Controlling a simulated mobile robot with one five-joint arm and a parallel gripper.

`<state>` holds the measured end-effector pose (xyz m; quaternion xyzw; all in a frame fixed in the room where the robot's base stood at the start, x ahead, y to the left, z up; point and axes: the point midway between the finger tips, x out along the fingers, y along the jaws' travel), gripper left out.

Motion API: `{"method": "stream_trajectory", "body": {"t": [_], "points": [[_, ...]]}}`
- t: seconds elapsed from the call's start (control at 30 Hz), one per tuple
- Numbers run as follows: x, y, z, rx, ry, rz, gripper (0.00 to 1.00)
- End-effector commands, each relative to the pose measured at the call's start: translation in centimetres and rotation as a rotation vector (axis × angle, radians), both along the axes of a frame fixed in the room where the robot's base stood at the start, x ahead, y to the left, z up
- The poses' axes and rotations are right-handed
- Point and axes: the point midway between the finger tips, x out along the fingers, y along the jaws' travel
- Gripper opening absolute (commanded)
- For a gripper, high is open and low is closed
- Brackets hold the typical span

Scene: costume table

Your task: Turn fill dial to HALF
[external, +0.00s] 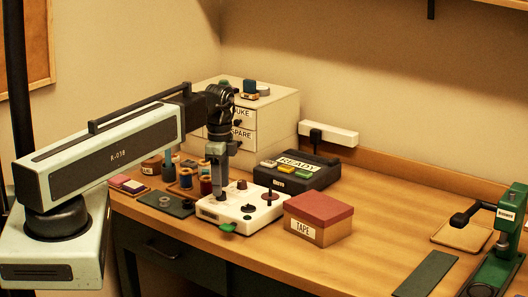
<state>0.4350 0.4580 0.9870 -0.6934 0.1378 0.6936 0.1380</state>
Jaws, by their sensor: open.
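A white control box (240,208) sits on the table near its front edge. Its top carries a brown knob (241,184), a small dark knob (248,209) and a dark upright post (270,192). A green tab (228,227) sticks out at its front. Lettering on the box is too small to read, so I cannot tell which knob is the fill dial or where it points. My gripper (221,193) points straight down over the left part of the box. Its fingers hide what is beneath them, and I cannot tell whether they touch the box.
A red-lidded TAPE box (318,218) stands close on the right. A dark READY unit (298,172) and a drawer cabinet (268,118) stand behind. Thread spools (186,178) and a dark mat (168,204) lie left. A green press (508,235) is far right. The table's centre right is clear.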

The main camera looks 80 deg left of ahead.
Motion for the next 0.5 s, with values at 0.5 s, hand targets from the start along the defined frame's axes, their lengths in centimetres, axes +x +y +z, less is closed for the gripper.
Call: {"method": "stream_trajectory", "body": {"t": [0.5], "points": [[0.01, -0.02, -1.89, 0.0, 0.0, 0.0, 0.14]]}}
